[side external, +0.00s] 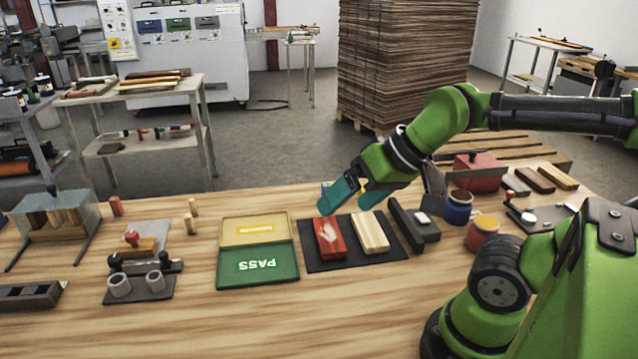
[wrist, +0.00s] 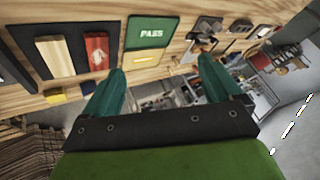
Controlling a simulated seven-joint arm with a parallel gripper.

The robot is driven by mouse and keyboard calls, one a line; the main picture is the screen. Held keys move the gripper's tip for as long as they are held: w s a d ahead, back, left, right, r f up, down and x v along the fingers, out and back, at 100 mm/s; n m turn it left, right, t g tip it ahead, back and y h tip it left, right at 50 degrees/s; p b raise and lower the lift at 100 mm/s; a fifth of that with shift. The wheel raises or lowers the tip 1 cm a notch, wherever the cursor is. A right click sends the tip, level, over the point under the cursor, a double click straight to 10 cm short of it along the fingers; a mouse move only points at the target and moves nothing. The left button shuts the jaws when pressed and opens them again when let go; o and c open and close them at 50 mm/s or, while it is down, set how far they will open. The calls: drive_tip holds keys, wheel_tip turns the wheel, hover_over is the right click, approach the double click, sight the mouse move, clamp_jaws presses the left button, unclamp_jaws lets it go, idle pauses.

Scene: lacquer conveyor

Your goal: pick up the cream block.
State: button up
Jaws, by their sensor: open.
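The cream block (side external: 370,234) lies flat on a black mat (side external: 349,260), to the right of a red block (side external: 328,246) with a pale mark on top. In the wrist view the cream block (wrist: 55,58) is at the upper left, left of the red block (wrist: 97,50). My gripper (side external: 343,208) is open and empty, its teal fingers raised over the far side of the mat, partly in front of the far ends of the blocks. In the wrist view my gripper (wrist: 161,68) has its fingers spread, with neither block between them.
A tray with a green PASS half (side external: 257,281) and a yellow half lies left of the mat. A dark rail fixture (side external: 408,226) stands close on its right, with blue (side external: 459,207) and yellow-topped red (side external: 482,233) pots beyond. The table front is clear.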

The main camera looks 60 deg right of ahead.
drive_tip(key=shift+o, duration=0.2)
drive_tip(key=m+g+h, duration=0.2)
drive_tip(key=m+g, duration=0.3)
drive_tip(key=g, duration=0.2)
hover_over(369, 228)
wheel_tip(369, 228, down, 18)
drive_tip(key=shift+w+f, duration=0.15)
drive_tip(key=shift+f, duration=0.1)
drive_tip(key=f, duration=0.5)
drive_tip(key=shift+s, duration=0.25)
drive_tip(key=c, duration=1.2)
